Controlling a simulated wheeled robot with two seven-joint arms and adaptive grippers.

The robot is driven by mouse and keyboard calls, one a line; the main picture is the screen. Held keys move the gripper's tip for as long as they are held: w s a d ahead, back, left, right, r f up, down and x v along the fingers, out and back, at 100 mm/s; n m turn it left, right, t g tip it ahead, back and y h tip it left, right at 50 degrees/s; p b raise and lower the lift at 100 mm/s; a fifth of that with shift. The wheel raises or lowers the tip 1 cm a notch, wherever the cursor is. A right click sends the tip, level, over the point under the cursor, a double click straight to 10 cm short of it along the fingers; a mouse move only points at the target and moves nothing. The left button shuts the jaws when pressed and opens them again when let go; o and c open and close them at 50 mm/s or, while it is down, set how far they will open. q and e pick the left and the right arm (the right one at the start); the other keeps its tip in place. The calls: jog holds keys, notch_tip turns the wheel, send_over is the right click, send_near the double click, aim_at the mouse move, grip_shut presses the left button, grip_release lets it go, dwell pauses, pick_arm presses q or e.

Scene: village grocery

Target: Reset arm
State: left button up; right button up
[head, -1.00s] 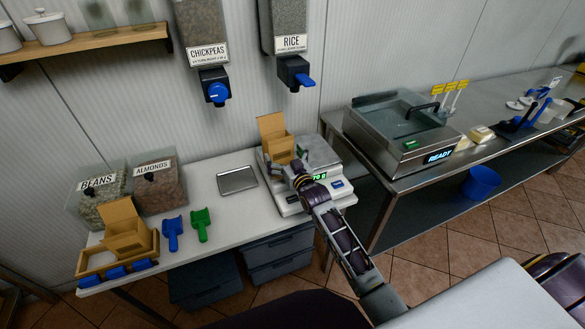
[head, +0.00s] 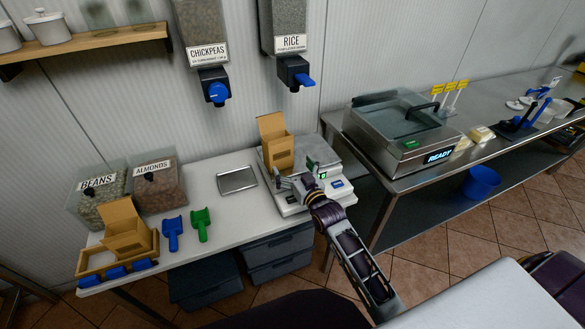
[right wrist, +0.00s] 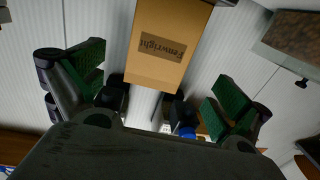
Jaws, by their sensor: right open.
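My right gripper (head: 300,181) is open and empty in the head view, in front of the scale (head: 322,164) on the white table. A brown cardboard box (head: 277,152) with an open flap stands on the left part of the scale, just beyond the gripper. In the right wrist view the box (right wrist: 157,45), marked "Fenwright", shows beyond the two spread green-padded fingers, and nothing is between them. My left gripper is not in view.
A metal tray (head: 237,180) lies left of the scale. Blue (head: 172,234) and green (head: 201,224) scoops, another open box (head: 126,232) and bins of beans (head: 98,194) and almonds (head: 158,184) stand farther left. Chickpeas (head: 205,40) and rice (head: 290,45) dispensers hang above. A steel counter (head: 400,165) is right.

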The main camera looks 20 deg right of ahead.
dwell(0.6)
jog(key=s+f+g+h, duration=0.1)
jog(key=s+f+g, duration=0.35)
jog(key=s, duration=0.55)
jog(key=s+f+g, duration=0.3)
jog(key=s+g, duration=0.2)
jog(key=s, duration=0.5)
jog(key=s+f+g+h, duration=0.1)
jog(key=s+f+g, duration=0.35)
jog(key=s, duration=0.55)
notch_tip(320, 180, down, 32)
jog(key=s+d+n+g, duration=0.1)
jog(key=s+g, duration=0.1)
jog(key=s+d+f, duration=0.3)
jog(key=s+f, duration=0.7)
jog(key=s+d+f, duration=0.3)
jog(key=s+f, duration=0.6)
jog(key=s, duration=0.2)
jog(key=shift+d+f+g, duration=0.25)
jog(key=shift+f+g, duration=0.05)
jog(key=shift+f, duration=0.1)
